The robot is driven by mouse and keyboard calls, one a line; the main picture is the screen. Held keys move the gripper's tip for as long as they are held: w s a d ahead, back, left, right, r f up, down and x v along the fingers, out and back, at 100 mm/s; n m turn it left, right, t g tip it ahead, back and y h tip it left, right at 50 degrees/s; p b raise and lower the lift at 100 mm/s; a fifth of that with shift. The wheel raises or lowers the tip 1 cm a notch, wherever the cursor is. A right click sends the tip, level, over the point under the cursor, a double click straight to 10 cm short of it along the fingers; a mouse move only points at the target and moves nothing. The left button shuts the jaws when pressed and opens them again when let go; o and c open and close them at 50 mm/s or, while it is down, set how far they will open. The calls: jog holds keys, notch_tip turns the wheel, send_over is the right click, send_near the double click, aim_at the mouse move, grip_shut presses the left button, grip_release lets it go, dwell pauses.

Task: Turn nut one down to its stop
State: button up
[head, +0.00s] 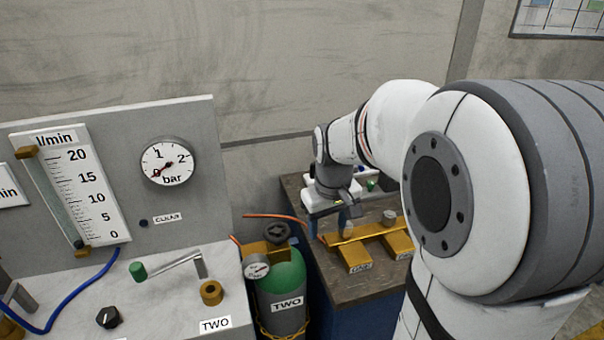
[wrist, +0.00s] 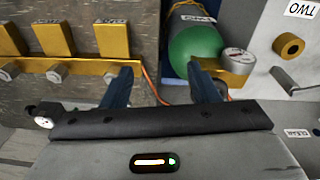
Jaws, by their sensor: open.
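A brass bar with brass blocks lies on the dark bench top, seen in the head view (head: 362,234) and in the wrist view (wrist: 85,64). Grey nuts sit along it: one shows in the head view (head: 389,217), and one in the wrist view (wrist: 58,74). Another nut (wrist: 108,76) is partly behind the left finger. The block labels are too small to read surely, so I cannot tell which is nut one. My gripper (head: 346,222) is over the near-left part of the bar. Its blue fingers (wrist: 159,68) are apart, with no nut between them.
A green cylinder labelled TWO (head: 285,278) with a gauge stands left of the bench. An orange hose (head: 275,216) runs between them. A panel with a bar gauge (head: 167,162) and a crank with green knob (head: 139,271) is further left.

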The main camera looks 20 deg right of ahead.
jog(key=w+d+f+p, duration=0.1)
jog(key=w+d+f, duration=0.1)
jog(key=w+d, duration=0.35)
jog(key=n+g+p, duration=0.1)
jog(key=n+p, duration=0.1)
send_over(347, 224)
jog(key=f, duration=0.3)
jog(key=shift+s+a+f, duration=0.2)
jog(key=shift+f, duration=0.1)
jog(key=shift+w+d+f, duration=0.15)
jog(key=shift+f, duration=0.5)
notch_tip(347, 224, down, 7)
jog(key=shift+r+p, duration=0.1)
jog(key=shift+p, duration=0.35)
jog(key=shift+c, duration=0.3)
